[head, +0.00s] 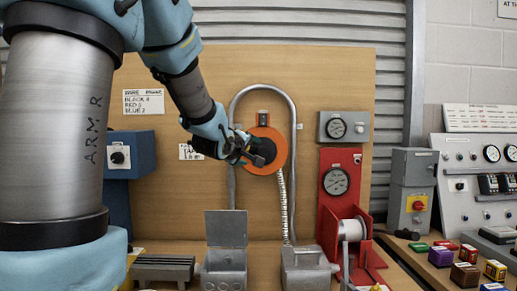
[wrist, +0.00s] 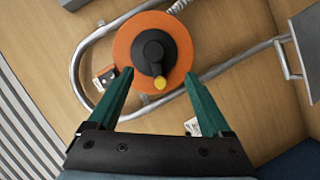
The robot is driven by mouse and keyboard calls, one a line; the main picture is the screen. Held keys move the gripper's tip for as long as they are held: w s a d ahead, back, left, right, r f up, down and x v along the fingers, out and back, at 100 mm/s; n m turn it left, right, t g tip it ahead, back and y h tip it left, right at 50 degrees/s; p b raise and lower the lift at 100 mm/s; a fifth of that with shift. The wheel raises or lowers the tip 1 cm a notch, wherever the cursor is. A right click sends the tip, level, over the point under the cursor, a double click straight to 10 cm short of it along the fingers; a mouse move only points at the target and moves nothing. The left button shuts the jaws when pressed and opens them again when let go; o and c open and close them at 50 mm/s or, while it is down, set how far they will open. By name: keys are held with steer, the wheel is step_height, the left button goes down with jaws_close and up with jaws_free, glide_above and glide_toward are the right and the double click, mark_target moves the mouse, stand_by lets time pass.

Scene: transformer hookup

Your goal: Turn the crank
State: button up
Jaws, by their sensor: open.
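In the head view my gripper (head: 258,152) is in front of the disc.
A grey conduit (head: 292,110) loops around the disc. Below stand an open grey box (head: 226,235) and another grey box (head: 308,268). A red stand with a gauge and spool (head: 338,205) is to the right. A blue box (head: 130,152) is left.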

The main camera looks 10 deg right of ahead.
mark_target(262, 152)
steer(key=p+x, duration=0.1)
steer(key=x, duration=0.2)
steer(key=p+x, duration=0.1)
steer(key=x, duration=0.3)
steer(key=r+p+x, duration=0.1)
steer(key=x, duration=0.3)
steer(key=shift+d, duration=0.3)
steer(key=shift+r, duration=0.1)
jaws_close()
stand_by(0.5)
